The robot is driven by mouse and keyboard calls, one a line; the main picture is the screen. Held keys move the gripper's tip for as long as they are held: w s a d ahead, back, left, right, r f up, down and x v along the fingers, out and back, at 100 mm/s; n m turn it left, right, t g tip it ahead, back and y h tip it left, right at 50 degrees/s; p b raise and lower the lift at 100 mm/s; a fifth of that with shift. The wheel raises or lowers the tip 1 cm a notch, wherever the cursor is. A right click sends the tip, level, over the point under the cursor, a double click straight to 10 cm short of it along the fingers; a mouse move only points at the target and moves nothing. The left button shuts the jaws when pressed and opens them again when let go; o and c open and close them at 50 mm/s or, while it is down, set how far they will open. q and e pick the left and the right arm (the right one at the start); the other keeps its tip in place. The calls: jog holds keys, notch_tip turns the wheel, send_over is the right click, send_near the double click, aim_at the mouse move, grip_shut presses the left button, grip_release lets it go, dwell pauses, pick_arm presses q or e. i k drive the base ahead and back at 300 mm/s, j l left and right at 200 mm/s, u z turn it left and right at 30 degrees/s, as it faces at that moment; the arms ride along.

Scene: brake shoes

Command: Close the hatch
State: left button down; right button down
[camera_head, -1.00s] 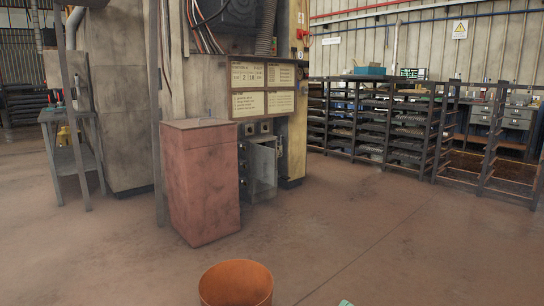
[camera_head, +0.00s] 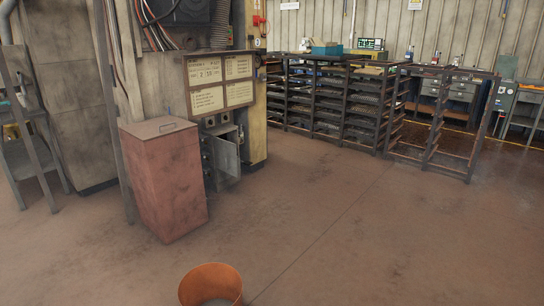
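The hatch (camera_head: 227,157) is a grey metal door at the lower part of the machine, just right of a red-brown metal box. It stands open, swung outward from a small grey compartment (camera_head: 209,160). The inside of the compartment is mostly hidden by shadow and by the red-brown box. Neither of my grippers shows in the head view.
The red-brown box (camera_head: 166,185) stands left of the hatch. An orange bucket (camera_head: 211,284) is on the floor at the bottom. Dark shelving racks (camera_head: 340,110) line the back right. The floor (camera_head: 330,215) in the middle and right is clear.

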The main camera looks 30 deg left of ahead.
aim_at(224, 151)
jog(key=i+l, duration=0.15)
jog(key=l, duration=0.25)
jog(key=i+l+z, duration=0.1)
jog(key=l, duration=0.25)
jog(key=i+l, duration=0.25)
jog(key=l, duration=0.15)
jog(key=i+l+z, duration=0.1)
jog(key=l, duration=0.25)
jog(key=i+l, duration=0.15)
jog(key=i, duration=0.35)
jog(key=i+l+u, duration=0.1)
jog(key=i, duration=0.4)
jog(key=i+l, duration=0.25)
jog(key=i, duration=0.25)
jog(key=i+l, duration=0.2)
jog(key=i, duration=0.3)
jog(key=u, duration=0.05)
